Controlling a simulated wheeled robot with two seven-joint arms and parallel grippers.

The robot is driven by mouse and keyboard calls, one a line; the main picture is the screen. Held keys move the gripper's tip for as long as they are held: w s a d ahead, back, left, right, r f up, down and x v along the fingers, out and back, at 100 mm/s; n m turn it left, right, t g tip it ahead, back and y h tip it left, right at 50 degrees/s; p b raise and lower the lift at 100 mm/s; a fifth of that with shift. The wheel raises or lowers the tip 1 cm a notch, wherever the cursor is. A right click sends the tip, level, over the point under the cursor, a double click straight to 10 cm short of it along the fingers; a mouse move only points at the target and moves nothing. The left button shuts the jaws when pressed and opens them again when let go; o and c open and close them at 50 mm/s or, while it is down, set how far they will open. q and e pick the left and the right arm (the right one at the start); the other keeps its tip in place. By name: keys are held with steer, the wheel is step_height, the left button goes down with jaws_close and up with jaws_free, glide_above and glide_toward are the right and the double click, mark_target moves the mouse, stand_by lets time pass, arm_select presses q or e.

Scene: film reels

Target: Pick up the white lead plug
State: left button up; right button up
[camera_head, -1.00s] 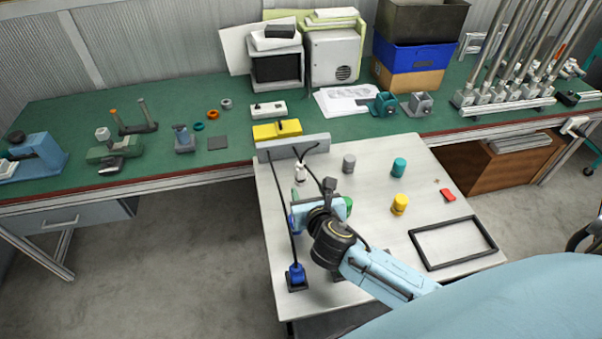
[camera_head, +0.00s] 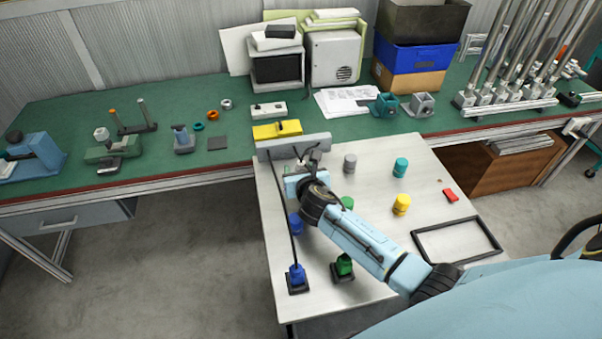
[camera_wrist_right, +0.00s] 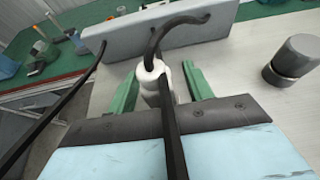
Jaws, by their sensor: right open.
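The white lead plug (camera_wrist_right: 151,82) stands between the two green fingers of my right gripper (camera_wrist_right: 160,90) in the right wrist view, with its black lead rising from its top. The right gripper is open around it, with a finger on each side. In the head view my right gripper (camera_head: 297,178) is over the table near the grey rail, and the gripper and wrist largely hide the white plug there. My left gripper is not in view.
A grey rail (camera_head: 293,145) stands at the back edge of the white table. A blue plug (camera_head: 297,277) and a green plug (camera_head: 343,266) sit at the front. Grey (camera_head: 350,163), teal (camera_head: 401,167) and yellow (camera_head: 401,205) cylinders stand right of the gripper. A black frame (camera_head: 457,254) lies at right.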

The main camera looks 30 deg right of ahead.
steer(key=shift+w+f, duration=0.1)
steer(key=shift+w, duration=0.2)
steer(key=c, duration=1.1)
